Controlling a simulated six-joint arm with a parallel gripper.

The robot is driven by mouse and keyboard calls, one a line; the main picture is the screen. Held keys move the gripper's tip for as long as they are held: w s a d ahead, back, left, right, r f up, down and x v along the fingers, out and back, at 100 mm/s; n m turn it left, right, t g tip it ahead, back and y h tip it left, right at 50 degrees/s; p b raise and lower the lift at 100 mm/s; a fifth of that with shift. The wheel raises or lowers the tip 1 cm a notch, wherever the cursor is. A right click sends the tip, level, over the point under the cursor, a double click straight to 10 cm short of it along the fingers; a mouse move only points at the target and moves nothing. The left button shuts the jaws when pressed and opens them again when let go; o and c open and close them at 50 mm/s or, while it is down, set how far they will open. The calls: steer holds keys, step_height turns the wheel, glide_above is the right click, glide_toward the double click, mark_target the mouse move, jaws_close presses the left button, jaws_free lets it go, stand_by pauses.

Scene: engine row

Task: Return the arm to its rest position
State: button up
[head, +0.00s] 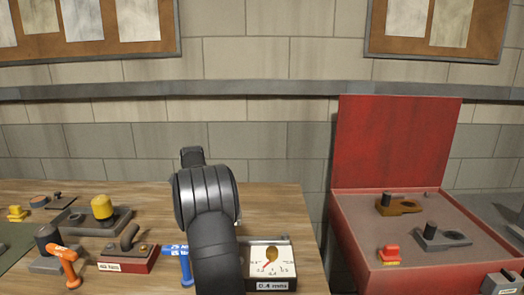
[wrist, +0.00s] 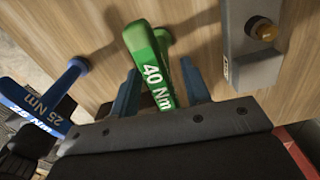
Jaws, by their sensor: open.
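My arm, black and segmented, rises through the middle of the head view, and my gripper is hidden there. In the wrist view my gripper (wrist: 160,85) shows two blue fingers, spread apart. A green torque wrench marked 40 Nm (wrist: 150,65) lies between and beyond the fingers, with a gap visible on each side of it. Whether anything touches it lower down is hidden by the dark gripper body.
A blue 25 Nm wrench (wrist: 35,108) is at left in the wrist view; a grey block with a brass knob (wrist: 258,45) is at right. The head view shows an orange-handled tool (head: 66,262), a gauge box (head: 270,264) and an open red case (head: 395,140).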

step_height(320, 180, up, 10)
steer(key=shift+f, duration=0.25)
step_height(320, 180, down, 12)
steer(key=shift+s+f, duration=0.1)
steer(key=r, duration=0.5)
steer(key=shift+d, duration=0.3)
steer(key=s+d+r, duration=0.3)
steer(key=d+r, duration=0.4)
steer(key=d, duration=0.4)
steer(key=s+a+f+m, duration=0.1)
steer(key=s+a+m, duration=0.1)
steer(key=a, duration=1.2)
steer(key=s+a+m, duration=0.1)
steer(key=s+a, duration=0.4)
steer(key=a, duration=0.9)
steer(key=shift+f+m, duration=0.4)
